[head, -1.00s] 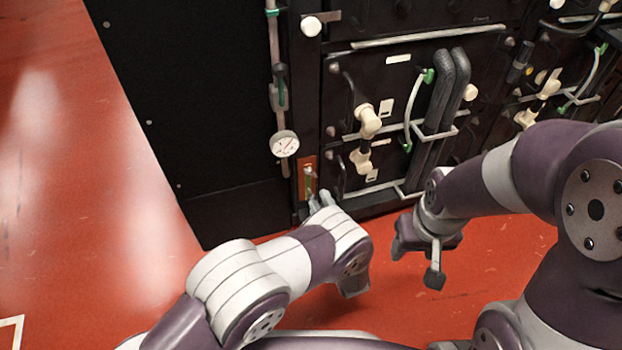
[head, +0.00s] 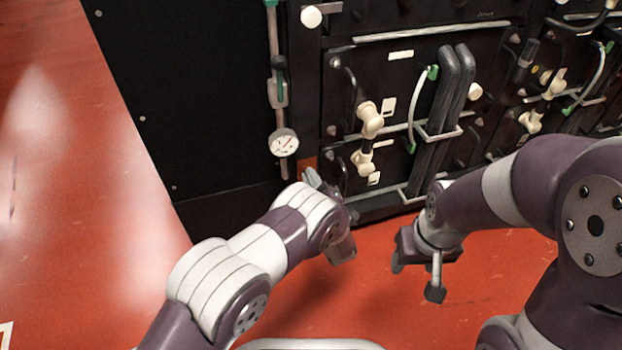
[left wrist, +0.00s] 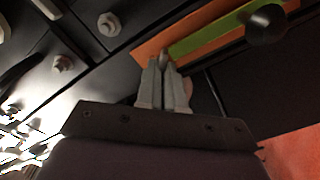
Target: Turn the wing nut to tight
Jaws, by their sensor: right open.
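My left gripper (left wrist: 163,78) reaches up to an orange plate (left wrist: 152,50) with a green band (left wrist: 215,38) in the left wrist view. Its two pale fingers stand close together. A small grey piece (left wrist: 163,57), possibly the wing nut, shows at their tips; I cannot tell whether they grip it. In the head view my left gripper (head: 312,178) is at the low corner of the cabinet and covers most of the orange plate (head: 307,162). My right gripper (head: 424,262) hangs open and empty above the red floor, away from the cabinet.
A dark round knob (left wrist: 265,24) sits by the green band. A round gauge (head: 284,142) hangs just above the plate on a thin pipe. Beige connectors (head: 369,120) and thick black cables (head: 440,105) are to the right. The red floor (head: 90,240) at left is clear.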

